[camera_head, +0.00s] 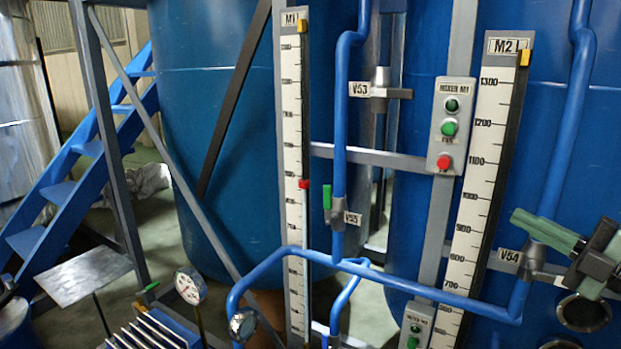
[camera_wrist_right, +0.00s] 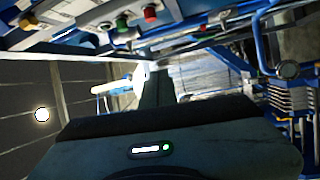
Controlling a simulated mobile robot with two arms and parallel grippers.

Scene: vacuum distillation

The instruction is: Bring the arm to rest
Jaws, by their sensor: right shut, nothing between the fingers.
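My right gripper (camera_head: 522,221) comes in from the right edge in the head view. Its grey-green fingers are together and empty, pointing left in front of the blue pipe above the V54 label (camera_head: 509,256). Whether they touch the pipe or the grey valve body (camera_head: 537,259) beside that label cannot be told. In the right wrist view the closed fingers (camera_wrist_right: 156,80) stick out past the gripper body, with nothing held. My left gripper does not show clearly in either view.
Blue tanks (camera_head: 222,130) stand behind the pipes. Gauges M1 (camera_head: 292,120) and M2 (camera_head: 478,170), a mixer button box (camera_head: 450,125) and valves V53 (camera_head: 381,91) and V55 (camera_head: 327,197) are close by. Blue stairs (camera_head: 60,200) rise at the left.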

